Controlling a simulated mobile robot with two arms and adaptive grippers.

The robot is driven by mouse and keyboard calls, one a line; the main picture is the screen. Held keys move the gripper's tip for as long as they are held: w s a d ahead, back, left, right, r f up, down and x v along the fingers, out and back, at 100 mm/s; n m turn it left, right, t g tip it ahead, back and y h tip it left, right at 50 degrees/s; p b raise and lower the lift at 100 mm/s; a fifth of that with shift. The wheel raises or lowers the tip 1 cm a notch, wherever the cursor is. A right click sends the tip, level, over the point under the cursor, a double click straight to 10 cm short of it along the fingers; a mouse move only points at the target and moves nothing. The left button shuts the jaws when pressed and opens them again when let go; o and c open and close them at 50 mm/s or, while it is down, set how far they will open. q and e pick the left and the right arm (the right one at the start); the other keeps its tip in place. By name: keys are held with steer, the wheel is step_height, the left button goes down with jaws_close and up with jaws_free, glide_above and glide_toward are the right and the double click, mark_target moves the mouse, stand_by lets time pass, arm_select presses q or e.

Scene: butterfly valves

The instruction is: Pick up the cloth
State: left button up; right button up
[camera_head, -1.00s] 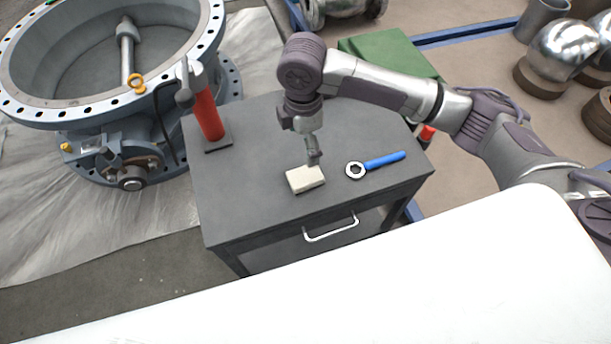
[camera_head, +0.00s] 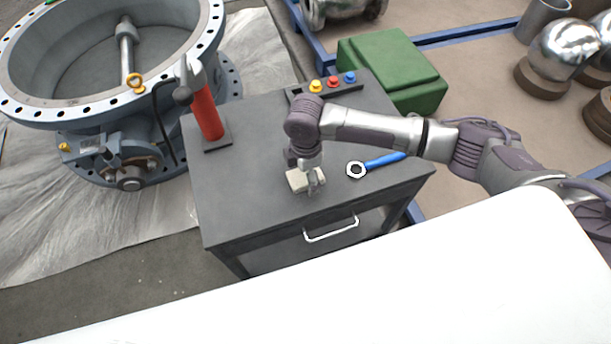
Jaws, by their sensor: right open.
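The cloth (camera_head: 297,182) is a small cream folded block lying on the dark grey table (camera_head: 245,205), near its front middle. My right gripper (camera_head: 311,188) points down over the right part of the cloth, its fingers open and partly covering it. Whether the fingers touch the cloth cannot be told. My left gripper is not in view.
A wrench with a blue handle (camera_head: 383,160) lies just right of the gripper. A red cylindrical tool (camera_head: 207,112) stands at the table's left. A strip with coloured knobs (camera_head: 333,83) lies at the back. A large valve (camera_head: 110,95) stands left; a green box (camera_head: 392,68) is behind.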

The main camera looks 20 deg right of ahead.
mark_target(305, 174)
steer(key=c, duration=1.1)
steer(key=shift+r, duration=0.1)
step_height(305, 174, up, 4)
steer(key=s+d+r+p, duration=0.1)
steer(key=s+d+r, duration=0.4)
steer(key=s, duration=0.5)
steer(key=shift+d+r, duration=0.3)
steer(key=shift+r, duration=0.6)
